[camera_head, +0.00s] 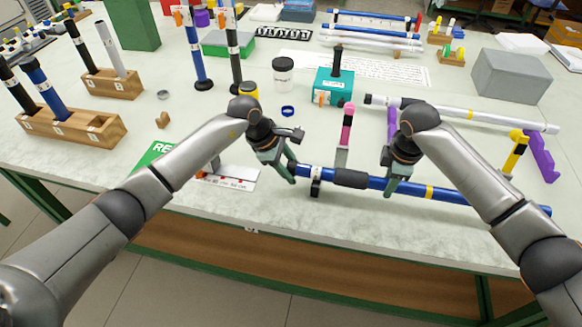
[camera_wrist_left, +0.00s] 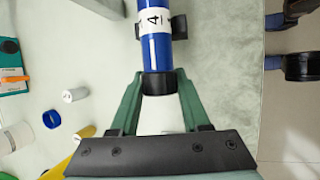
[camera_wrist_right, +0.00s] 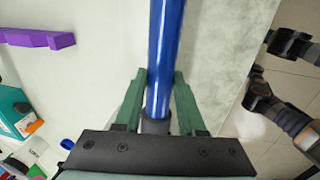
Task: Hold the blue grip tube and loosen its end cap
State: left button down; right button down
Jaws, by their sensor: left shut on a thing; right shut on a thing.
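The blue tube (camera_head: 460,196) lies roughly level near the front of the table. It has a black sleeve (camera_head: 350,179), a yellow band and a white label reading 4 (camera_wrist_left: 154,20). My left gripper (camera_head: 287,173) is shut on the black end cap (camera_wrist_left: 159,84) at the tube's left end. The cap sits between the green fingers in the left wrist view. My right gripper (camera_head: 392,184) is shut on the tube to the right of the sleeve. The tube (camera_wrist_right: 166,60) runs between its fingers in the right wrist view. Any gap between cap and tube cannot be made out.
A black support (camera_head: 315,187) stands under the tube near its left end. Behind are a pink-and-black tool (camera_head: 346,128), purple rests (camera_head: 540,155), a white tube (camera_head: 480,116), a teal box (camera_head: 330,88) and a blue ring (camera_head: 287,111). Wooden racks (camera_head: 75,128) stand left.

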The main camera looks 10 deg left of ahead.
pick_arm(q)
jog(key=shift+f+n+g, duration=0.1)
jog(key=shift+n+g, duration=0.2)
jog(key=shift+g, duration=1.6)
jog(key=shift+d+g, duration=0.1)
jog(key=shift+g, duration=0.6)
jog(key=shift+c, duration=1.8)
grip_release()
jog(key=v, duration=0.7)
jog(key=shift+r, duration=0.4)
